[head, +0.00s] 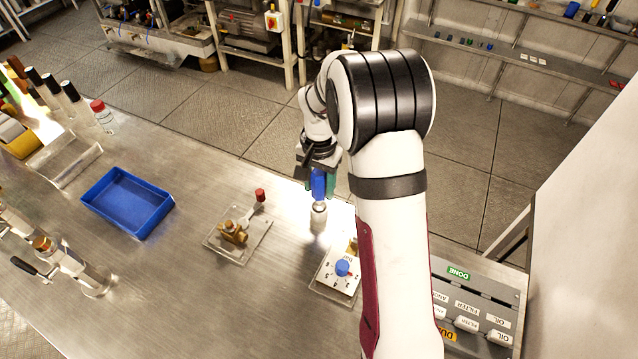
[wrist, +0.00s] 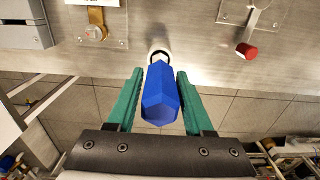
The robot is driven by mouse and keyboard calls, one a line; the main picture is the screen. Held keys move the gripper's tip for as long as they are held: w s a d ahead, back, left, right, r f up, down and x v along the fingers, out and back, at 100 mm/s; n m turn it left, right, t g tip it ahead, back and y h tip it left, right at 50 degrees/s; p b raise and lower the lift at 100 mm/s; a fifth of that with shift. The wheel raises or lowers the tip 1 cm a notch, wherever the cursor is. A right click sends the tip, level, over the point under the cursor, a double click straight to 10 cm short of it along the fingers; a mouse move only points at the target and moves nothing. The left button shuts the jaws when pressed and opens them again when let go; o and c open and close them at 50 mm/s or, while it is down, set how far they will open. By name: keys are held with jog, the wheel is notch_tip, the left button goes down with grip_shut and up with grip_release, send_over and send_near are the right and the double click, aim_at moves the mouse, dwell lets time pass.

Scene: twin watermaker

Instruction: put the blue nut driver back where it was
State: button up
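Whether that end touches the table is unclear. In the wrist view its blue handle (wrist: 160,95) points toward the camera, between the green fingers. My gripper (head: 319,186) points down with its fingers against both sides of the handle; it also shows in the wrist view (wrist: 160,72). The gripper looks shut on the handle.
A clear plate with a brass valve and red-tipped lever (head: 234,231) lies left of the driver. A white dial panel with a blue knob (head: 342,268) is nearer. A blue tray (head: 128,202) is farther left, and a labelled grey organizer (head: 476,305) at lower right.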

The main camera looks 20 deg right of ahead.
jog(key=shift+o, duration=1)
notch_tip(320, 180, up, 12)
jog(key=shift+s+r, duration=0.15)
jog(key=shift+r, duration=0.15)
jog(key=s+a+n+y, duration=0.1)
jog(key=s+a, duration=0.3)
jog(key=s, duration=1)
jog(key=s+a+n, duration=0.2)
jog(key=s+a, duration=0.3)
jog(key=s, duration=0.9)
jog(key=shift+s+y, duration=0.3)
jog(key=shift+y, duration=0.1)
